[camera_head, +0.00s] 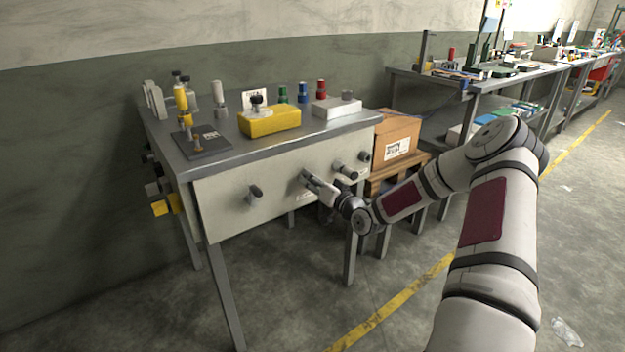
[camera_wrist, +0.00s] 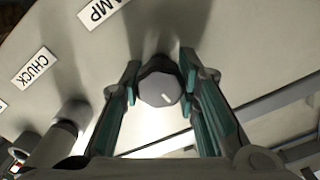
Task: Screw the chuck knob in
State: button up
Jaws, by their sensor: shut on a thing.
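My gripper (camera_head: 309,183) is at the pale front panel of the steel table (camera_head: 262,206), shut on a knob. In the wrist view, its two teal-padded fingers (camera_wrist: 159,72) stand on either side of this dark grey knob (camera_wrist: 160,88), which has a light round face with a short white mark. A label reading CHUCK (camera_wrist: 36,68) is to the left on the panel. A partly cut-off label ending in AMP (camera_wrist: 98,10) is above the held knob. Another grey cylindrical knob (camera_wrist: 58,143) stands at lower left. Whether the thread is engaged is hidden.
A dark knob (camera_head: 254,193) sticks out left of my gripper, and others (camera_head: 347,172) stick out to the right. A yellow block (camera_head: 269,121) and several bottles stand on the tabletop. A cardboard box (camera_head: 397,137) stands on a pallet to the right.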

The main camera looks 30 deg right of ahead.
jog(key=shift+m, duration=0.6)
jog(key=o, duration=1.2)
jog(key=shift+s, duration=0.1)
jog(key=s, duration=1.2)
jog(key=shift+d, duration=0.25)
